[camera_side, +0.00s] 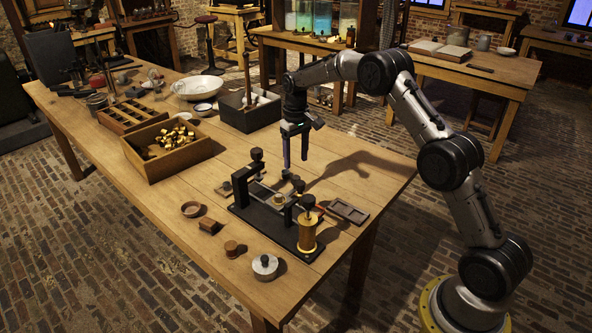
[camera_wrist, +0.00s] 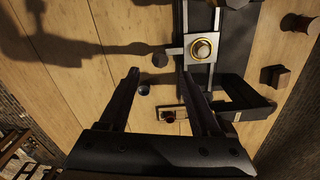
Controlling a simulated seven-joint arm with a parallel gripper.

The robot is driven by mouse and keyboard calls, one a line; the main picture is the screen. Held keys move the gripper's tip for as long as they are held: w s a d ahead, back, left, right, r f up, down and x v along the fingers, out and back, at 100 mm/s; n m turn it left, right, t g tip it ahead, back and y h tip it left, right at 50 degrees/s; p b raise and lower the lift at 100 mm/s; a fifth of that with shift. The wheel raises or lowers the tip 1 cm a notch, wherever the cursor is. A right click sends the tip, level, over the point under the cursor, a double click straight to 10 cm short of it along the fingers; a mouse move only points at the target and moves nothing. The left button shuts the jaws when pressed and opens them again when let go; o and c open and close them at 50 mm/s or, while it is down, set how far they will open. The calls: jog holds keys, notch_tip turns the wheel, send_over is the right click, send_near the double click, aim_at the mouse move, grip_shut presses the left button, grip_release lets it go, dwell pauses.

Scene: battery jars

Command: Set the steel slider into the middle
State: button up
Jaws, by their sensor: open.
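My gripper (camera_side: 295,163) is open and points down above the table, just behind a black-based apparatus (camera_side: 275,222) in the side view. The apparatus carries black-knobbed posts, a pale bar and a brass cylinder (camera_side: 307,234). In the wrist view my gripper (camera_wrist: 160,85) has its two fingers spread, with nothing held between them. The right finger hides part of the apparatus.
A small dark tray (camera_side: 348,211) lies right of the apparatus. A wooden box of brass parts (camera_side: 160,165) and a dark box (camera_side: 240,115) stand farther back. Bare tabletop lies to the right.

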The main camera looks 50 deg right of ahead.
notch_tip(320, 180, up, 7)
jog(key=shift+r, duration=0.15)
dwell(0.4)
jog(key=s+a+r+t, duration=0.1)
jog(key=s+a+r, duration=0.2)
jog(key=r, duration=0.3)
jog(key=s+a+r+n+t, duration=0.1)
jog(key=s+a+r, duration=0.15)
jog(key=r, duration=0.35)
jog(key=s+a+r+t, duration=0.1)
jog(key=s+a+r, duration=0.25)
jog(key=r, duration=0.35)
jog(key=s+a+r+n+t, duration=0.1)
jog(key=s+a, duration=0.1)
jog(key=s, duration=0.5)
jog(key=s+a+r+t, duration=0.1)
jog(key=s+a+r, duration=0.1)
jog(key=s, duration=0.4)
jog(key=s+a+f, duration=0.1)
jog(key=s+f, duration=1.1)
jog(key=s, duration=0.4)
jog(key=shift+a+f+t, duration=0.3)
jog(key=shift+a, duration=0.1)
